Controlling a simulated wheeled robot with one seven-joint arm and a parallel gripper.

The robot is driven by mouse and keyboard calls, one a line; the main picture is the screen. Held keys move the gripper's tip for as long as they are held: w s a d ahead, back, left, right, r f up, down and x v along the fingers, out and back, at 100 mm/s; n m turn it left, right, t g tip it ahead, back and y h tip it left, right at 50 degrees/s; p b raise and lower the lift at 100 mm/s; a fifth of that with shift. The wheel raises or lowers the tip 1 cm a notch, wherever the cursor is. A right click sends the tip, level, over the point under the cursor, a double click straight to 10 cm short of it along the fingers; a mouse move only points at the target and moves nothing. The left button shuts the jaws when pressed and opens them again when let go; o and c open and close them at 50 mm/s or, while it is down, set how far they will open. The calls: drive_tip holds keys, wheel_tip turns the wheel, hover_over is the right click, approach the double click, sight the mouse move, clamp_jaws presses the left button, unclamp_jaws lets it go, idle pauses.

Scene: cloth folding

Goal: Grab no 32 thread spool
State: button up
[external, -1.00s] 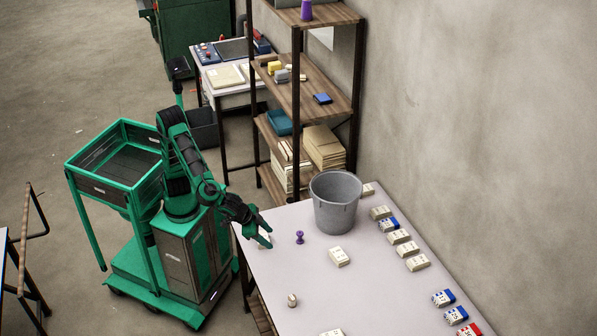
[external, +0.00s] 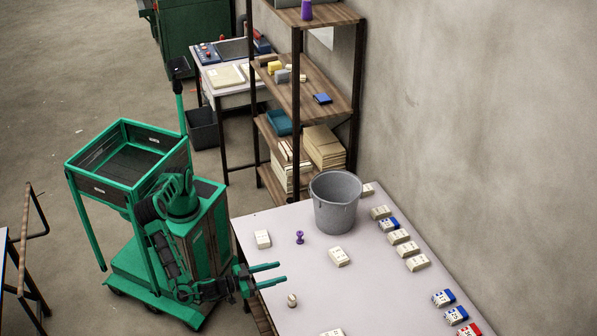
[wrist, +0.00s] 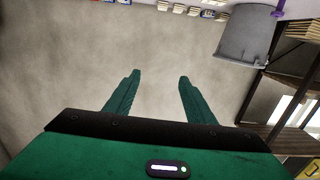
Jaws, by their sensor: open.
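A small purple spool-shaped object (external: 299,237) stands upright on the table, left of the bucket, and a purple piece (wrist: 279,9) shows at the top right of the wrist view. A small pale, roundish object with a darker part (external: 292,300) stands nearer the front of the table; it may be a spool. No number 32 can be read on either. My gripper (external: 282,272) is open and empty over the table's left edge, between these two objects and touching neither. Its two green fingers (wrist: 159,78) are spread apart in the wrist view.
A grey bucket (external: 335,213) stands on the white table (external: 365,300); it also shows in the wrist view (wrist: 243,38). White labelled blocks (external: 339,257) (external: 263,239) lie nearby, with several more, some blue or red, along the wall side. A wooden shelf (external: 310,85) stands behind.

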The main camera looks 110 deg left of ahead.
approach(301, 302)
drive_tip(key=r, duration=0.3)
drive_tip(key=shift+s+d+r, duration=0.2)
drive_tip(key=shift+d+r, duration=0.05)
drive_tip(key=shift+r, duration=0.1)
drive_tip(key=x, duration=1)
drive_tip(key=shift+w+a, duration=0.25)
drive_tip(key=shift+c, duration=0.4)
drive_tip(key=c, duration=1.1)
